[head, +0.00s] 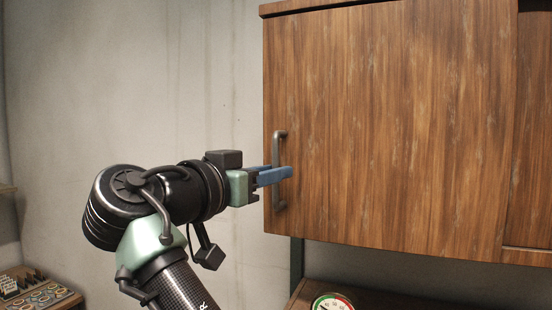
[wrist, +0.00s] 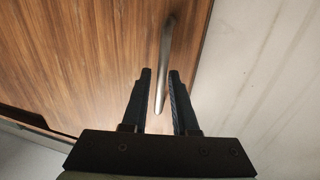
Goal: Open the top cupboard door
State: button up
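The top cupboard door (head: 390,120) is a large brown wood-grain panel that fills the right of the head view and looks shut. Its grey metal bar handle (head: 280,150) stands upright near the door's lower left edge. My gripper (head: 288,173), with blue fingers, reaches in from the left at the handle's lower half. In the wrist view the handle (wrist: 167,45) runs between the two dark fingertips of my gripper (wrist: 160,72), with a gap showing. The fingers are open around the bar. Whether one finger touches it is unclear.
Another wooden panel (head: 531,130) sits at the far right, set back from the door. Below are a round gauge (head: 333,302) on a wooden surface and, at lower left, a tray of small parts (head: 38,290). The space left of the cupboard, before the grey wall (head: 150,80), is open.

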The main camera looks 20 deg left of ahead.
jog(key=shift+x, duration=0.9)
jog(key=shift+a, duration=0.1)
grip_shut()
dwell(0.7)
